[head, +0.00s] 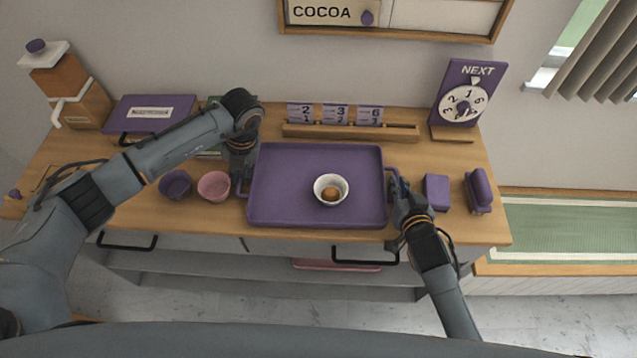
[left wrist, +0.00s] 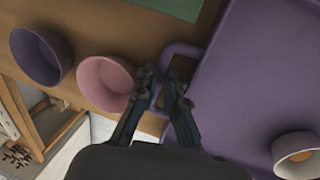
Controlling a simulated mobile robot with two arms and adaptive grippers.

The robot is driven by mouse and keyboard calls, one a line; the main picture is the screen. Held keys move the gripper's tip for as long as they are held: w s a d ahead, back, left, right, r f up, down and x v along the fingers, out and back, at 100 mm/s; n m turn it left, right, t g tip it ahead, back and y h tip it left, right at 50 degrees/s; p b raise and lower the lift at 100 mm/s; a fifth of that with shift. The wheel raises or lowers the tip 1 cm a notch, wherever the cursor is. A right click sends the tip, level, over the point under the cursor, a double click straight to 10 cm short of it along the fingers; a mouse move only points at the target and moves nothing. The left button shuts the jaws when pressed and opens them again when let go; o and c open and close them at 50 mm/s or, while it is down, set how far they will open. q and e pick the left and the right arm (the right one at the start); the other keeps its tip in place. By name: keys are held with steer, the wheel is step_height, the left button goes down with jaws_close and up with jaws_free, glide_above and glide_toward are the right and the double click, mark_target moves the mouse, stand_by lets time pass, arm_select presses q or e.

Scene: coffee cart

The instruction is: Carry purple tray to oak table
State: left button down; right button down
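The purple tray (head: 275,208) lies over the middle of the wooden counter, with a handle at each short side. It carries a white cup (head: 331,190) with something brown inside, right of its centre; the cup also shows in the left wrist view (left wrist: 297,153). My left gripper (head: 240,185) is at the tray's left handle. In the left wrist view, its fingers (left wrist: 162,82) are close together on either side of the handle bar (left wrist: 180,48). My right gripper (head: 396,190) is at the right handle; its fingers are too small and dark to read. The oak table cannot be identified.
A purple bowl (head: 175,184) and a pink bowl (head: 214,186) stand just left of the tray. A card rack (head: 350,132) is behind it, a dial sign (head: 462,95) at back right. A purple block (head: 436,192) and a purple brush-like item (head: 479,190) are at right.

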arm_select(q)
steer(key=shift+r, duration=0.1)
arm_select(e)
steer(key=shift+r, duration=0.1)
